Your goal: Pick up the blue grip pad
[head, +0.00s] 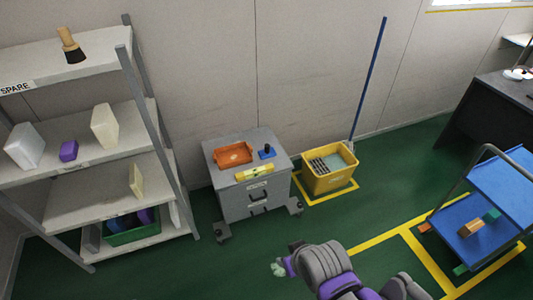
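A small blue pad with a dark knob on top (267,152) sits on the grey wheeled cabinet (225,146), at the right of its top; it looks like the blue grip pad. An orange tray (234,153) and a yellow bar-like item (254,173) are beside it. One gripper (278,268), apparently my right, is low in the head view, in front of the cabinet and well apart from the pad. Its pale fingers are too small to tell open or shut. My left gripper is not in view.
A yellow mop bucket (328,177) with a blue-handled mop stands right of the cabinet. A grey shelf rack (80,118) stands at left, with a green crate (134,234) low down. A blue trolley (503,185) is at right. Green floor before the cabinet is clear.

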